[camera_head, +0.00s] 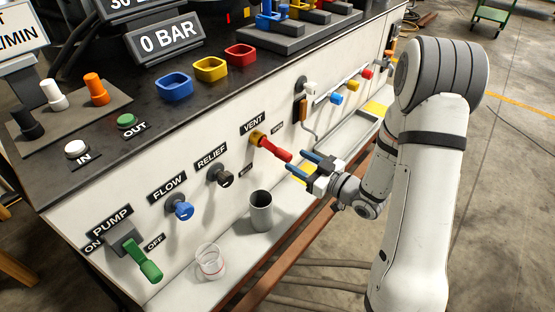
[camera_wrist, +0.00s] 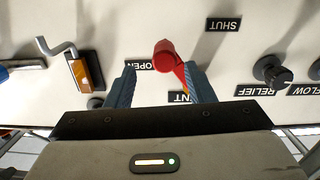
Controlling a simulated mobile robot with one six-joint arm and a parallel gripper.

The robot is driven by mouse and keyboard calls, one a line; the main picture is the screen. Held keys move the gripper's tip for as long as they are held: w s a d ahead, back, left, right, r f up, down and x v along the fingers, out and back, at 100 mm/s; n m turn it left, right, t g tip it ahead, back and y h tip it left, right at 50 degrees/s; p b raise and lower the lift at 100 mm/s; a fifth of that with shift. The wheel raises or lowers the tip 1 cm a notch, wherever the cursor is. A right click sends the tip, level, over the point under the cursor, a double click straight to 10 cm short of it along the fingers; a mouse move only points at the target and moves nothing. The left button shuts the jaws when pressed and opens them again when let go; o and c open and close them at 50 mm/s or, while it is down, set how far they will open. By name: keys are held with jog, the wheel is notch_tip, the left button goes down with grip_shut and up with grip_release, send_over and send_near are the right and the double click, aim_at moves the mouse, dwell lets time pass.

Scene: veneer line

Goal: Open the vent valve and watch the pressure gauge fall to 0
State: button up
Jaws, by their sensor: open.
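The vent valve (camera_head: 272,147) has a brass-coloured hub on the white panel and a red lever pointing out toward the lower right. It lies below the VENT label, with OPEN and SHUT labels beside it. In the wrist view, its red lever (camera_wrist: 166,56) shows between the fingers, close to the right one, its end between the upside-down OPEN and SHUT labels. My gripper (camera_head: 297,160) is open just off the lever's end; it also shows in the wrist view (camera_wrist: 159,82). Contact cannot be told. No dial gauge shows; a dark sign (camera_head: 165,41) reads 0 BAR.
The RELIEF knob (camera_head: 220,175), blue FLOW knob (camera_head: 183,210) and green PUMP lever (camera_head: 143,262) are left of the vent. A grey cup (camera_head: 261,213) and a clear cup (camera_head: 210,262) stand on the ledge below.

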aim_at(278, 151)
jog(key=shift+a+f+y, duration=0.15)
jog(key=shift+a+y, duration=0.15)
jog(key=shift+a, duration=0.15)
jog(key=b+x, duration=0.1)
jog(key=x, duration=0.6)
jog(key=shift+w, duration=0.1)
jog(key=shift+c, duration=0.3)
